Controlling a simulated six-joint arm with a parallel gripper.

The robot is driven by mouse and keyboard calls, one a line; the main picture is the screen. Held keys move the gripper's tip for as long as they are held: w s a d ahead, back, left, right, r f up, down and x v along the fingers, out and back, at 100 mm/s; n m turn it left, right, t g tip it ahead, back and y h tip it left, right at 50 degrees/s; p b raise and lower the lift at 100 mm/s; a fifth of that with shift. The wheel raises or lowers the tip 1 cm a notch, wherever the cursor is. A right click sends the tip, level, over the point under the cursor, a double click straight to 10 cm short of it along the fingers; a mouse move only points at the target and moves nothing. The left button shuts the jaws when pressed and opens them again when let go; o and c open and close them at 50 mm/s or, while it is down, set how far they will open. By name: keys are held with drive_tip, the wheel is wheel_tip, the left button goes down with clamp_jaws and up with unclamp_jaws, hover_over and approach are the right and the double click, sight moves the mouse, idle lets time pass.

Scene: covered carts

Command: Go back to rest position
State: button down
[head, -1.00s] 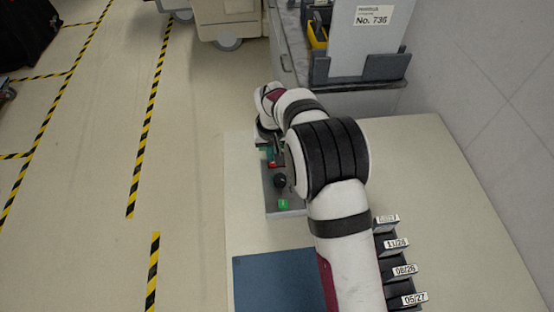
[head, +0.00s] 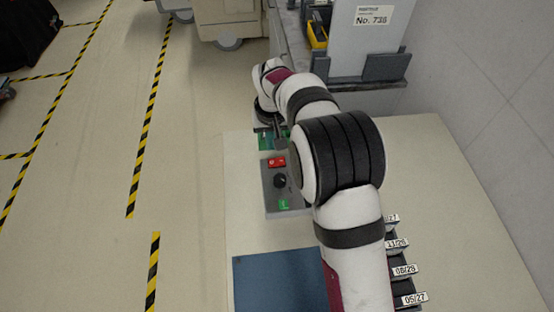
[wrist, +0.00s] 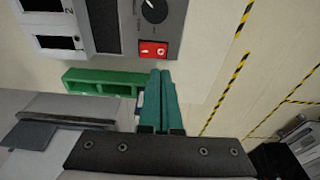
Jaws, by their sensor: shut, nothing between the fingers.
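My gripper (wrist: 160,100) shows in the wrist view with its two teal fingers together and nothing between them. In the head view my gripper (head: 278,132) is partly hidden by my wrist, just beyond the grey control box (head: 270,205). The box carries a red rocker switch (head: 277,162), a black knob (head: 280,181) and a green button (head: 284,204). In the wrist view the red switch (wrist: 153,49) lies just past the fingertips, with a visible gap in the picture. The knob (wrist: 153,10) is above it.
A green holder (wrist: 100,82) sits close beside the fingers. A blue mat (head: 275,280) lies on the pale table (head: 450,220). Dated bins (head: 410,285) stand right of my arm. A grey cart (head: 350,85) with a sign stands behind. Open floor lies left.

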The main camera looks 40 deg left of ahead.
drive_tip(key=shift+r, duration=0.65)
drive_tip(key=s+d+r+m, duration=0.1)
drive_tip(key=d+r+m, duration=0.35)
drive_tip(key=d, duration=0.75)
drive_tip(key=s+d+r+m, duration=0.1)
drive_tip(key=d+r+m, duration=0.1)
drive_tip(key=d+r, duration=0.7)
drive_tip(key=s+d+f+m+g, duration=0.1)
drive_tip(key=s+d+f+m, duration=0.2)
drive_tip(key=s+d+m, duration=0.5)
drive_tip(key=s+d, duration=0.8)
drive_tip(key=s, duration=0.2)
drive_tip(key=shift+s+d+f+y, duration=0.2)
drive_tip(key=shift+s+y, duration=0.1)
drive_tip(key=shift+s, duration=0.1)
